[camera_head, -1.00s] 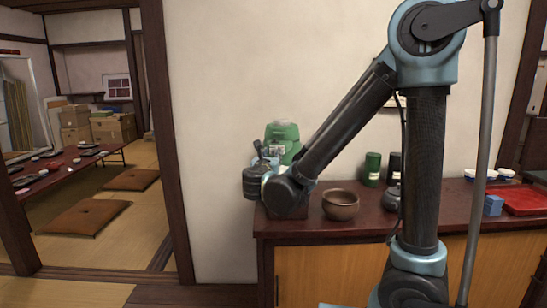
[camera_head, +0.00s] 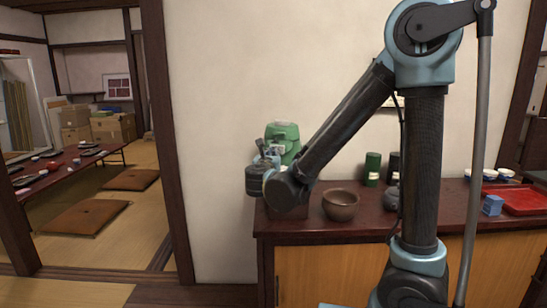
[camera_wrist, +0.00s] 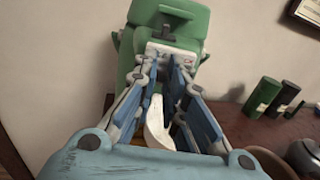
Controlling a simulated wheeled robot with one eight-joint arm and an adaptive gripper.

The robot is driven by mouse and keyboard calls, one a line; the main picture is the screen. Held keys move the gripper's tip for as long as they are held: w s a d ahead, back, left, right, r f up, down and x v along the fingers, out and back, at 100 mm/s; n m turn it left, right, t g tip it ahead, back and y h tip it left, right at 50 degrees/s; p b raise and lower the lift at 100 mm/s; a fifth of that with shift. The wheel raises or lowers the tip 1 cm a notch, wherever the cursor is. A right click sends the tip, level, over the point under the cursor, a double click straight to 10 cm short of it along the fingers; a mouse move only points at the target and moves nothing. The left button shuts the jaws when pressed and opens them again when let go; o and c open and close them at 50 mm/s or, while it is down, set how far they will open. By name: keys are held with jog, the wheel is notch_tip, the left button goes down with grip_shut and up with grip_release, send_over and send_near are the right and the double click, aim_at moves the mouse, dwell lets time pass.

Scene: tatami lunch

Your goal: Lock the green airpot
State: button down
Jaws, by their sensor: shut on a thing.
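The green airpot (camera_head: 283,135) stands at the left end of the dark red counter, against the wall. Its lower part is hidden behind my arm in the head view. In the wrist view the airpot (camera_wrist: 170,22) has a dark piece on its lid and a pale panel below. My gripper (camera_wrist: 167,72) reaches to that front panel, its blue-padded fingers shut on a part of the airpot that they mostly hide. A white curved piece (camera_wrist: 156,125) shows between the fingers. In the head view my gripper is largely hidden by my wrist.
A brown bowl (camera_head: 340,204) sits right of my wrist on the counter (camera_head: 325,228). Green and dark canisters (camera_head: 372,170) stand behind it. A low table (camera_head: 60,165) and cushions are in the left room.

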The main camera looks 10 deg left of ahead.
jog(key=shift+d, duration=1.2)
jog(key=c, duration=1.6)
grip_release()
jog(key=shift+c, duration=0.2)
jog(key=shift+s, duration=0.1)
jog(key=s, duration=1.1)
jog(key=shift+s+d, duration=0.25)
jog(key=shift+d, duration=0.05)
jog(key=shift+d+f, duration=0.1)
